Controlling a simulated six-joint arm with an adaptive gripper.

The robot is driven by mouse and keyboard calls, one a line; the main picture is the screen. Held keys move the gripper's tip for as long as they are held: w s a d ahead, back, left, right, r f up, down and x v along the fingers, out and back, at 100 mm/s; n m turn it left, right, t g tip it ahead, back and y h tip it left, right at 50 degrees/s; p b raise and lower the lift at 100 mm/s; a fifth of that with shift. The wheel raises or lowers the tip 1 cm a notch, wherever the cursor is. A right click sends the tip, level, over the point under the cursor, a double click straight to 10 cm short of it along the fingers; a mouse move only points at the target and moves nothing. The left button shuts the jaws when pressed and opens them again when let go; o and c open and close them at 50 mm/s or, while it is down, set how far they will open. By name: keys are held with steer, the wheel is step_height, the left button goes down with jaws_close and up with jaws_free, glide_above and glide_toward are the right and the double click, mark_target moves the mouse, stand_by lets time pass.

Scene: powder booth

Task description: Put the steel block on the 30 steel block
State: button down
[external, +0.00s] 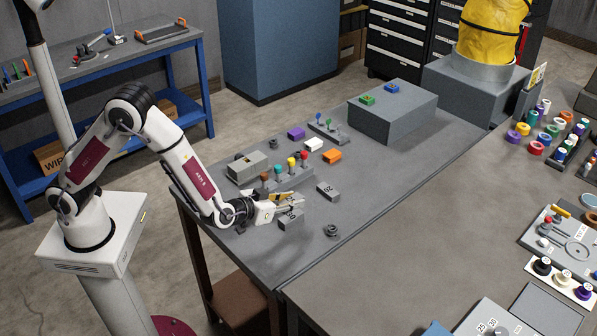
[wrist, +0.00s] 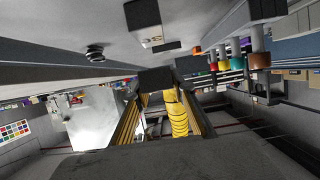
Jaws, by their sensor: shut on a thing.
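My gripper (external: 287,202) reaches out low over the near part of the grey table, shut on a steel block. In the wrist view a dark, square-ended shape (wrist: 155,78) sits at the fingertips and appears to be this held block; most of it is hidden. A grey steel block with a marking that looks like 30 (external: 290,220) shows just below the fingertips in the external view. The fingers overlap its upper edge, and I cannot tell whether they touch it. Another labelled grey block, apparently 20 (external: 328,192), lies apart to the right.
A dark round part (external: 331,231) lies right of the gripper. A rack of coloured pegs (external: 287,178) and a grey box (external: 247,167) stand behind it. Orange (external: 332,156), white (external: 314,144) and purple (external: 296,133) blocks lie farther back. The table's right middle is clear.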

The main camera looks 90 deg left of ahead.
mark_target(291, 216)
steer(key=shift+f, duration=1.85)
steer(key=shift+f, duration=0.15)
steer(key=c, duration=1.7)
jaws_free()
steer(key=v, duration=1.2)
steer(key=shift+r, duration=0.25)
